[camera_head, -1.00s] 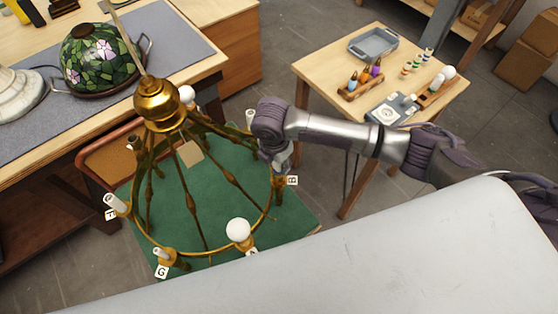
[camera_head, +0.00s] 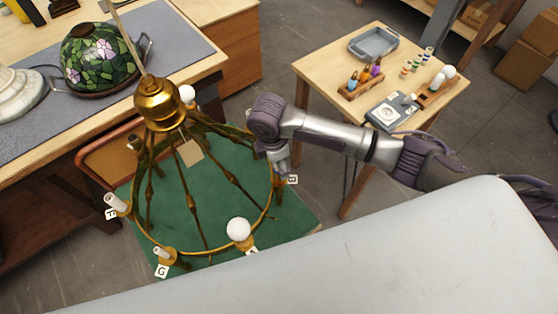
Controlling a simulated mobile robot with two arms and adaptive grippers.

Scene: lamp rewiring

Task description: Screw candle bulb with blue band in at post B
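The brass chandelier frame (camera_head: 158,103) stands on a green mat, with labelled posts around its ring. The tag of post B (camera_head: 292,180) shows at the ring's right side. My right gripper (camera_head: 282,171) points down at the ring right beside that tag. My arm and hand hide the top of post B. The fingers are too small and covered to tell whether they hold a bulb. A candle bulb with a blue band cannot be made out for certain; small bulbs with coloured parts stand in a wooden rack (camera_head: 347,95) on the side table. My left gripper is not in view.
White globe bulbs sit at post A (camera_head: 238,229) and at the back (camera_head: 187,93). The side table (camera_head: 315,72) holds a grey tray (camera_head: 374,44), several banded items and a grey device (camera_head: 379,124). A workbench with a stained-glass lamp (camera_head: 97,60) stands at left.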

